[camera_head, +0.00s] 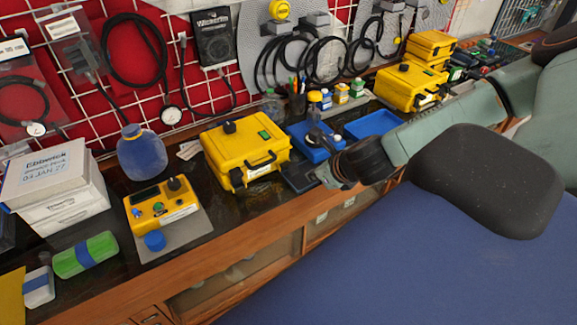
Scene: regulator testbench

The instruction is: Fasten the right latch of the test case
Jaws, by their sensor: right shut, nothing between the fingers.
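A yellow case (228,146) with a black handle on its front stands on the dark bench, left of my right gripper. Its lid looks closed. Dark latch parts show on its front face, but they are too small to tell whether the right latch is fastened. My right gripper (326,173) comes in from the right and is shut and empty. It is at the bench's front side, to the right of the case and apart from it. My left gripper is not in view.
A dark flat item (298,178) and blue trays (374,123) lie near my right gripper. A yellow instrument (163,203) and a blue round flask (141,154) stand to the left. More yellow cases (405,88) stand farther right. Hoses hang on the back wall.

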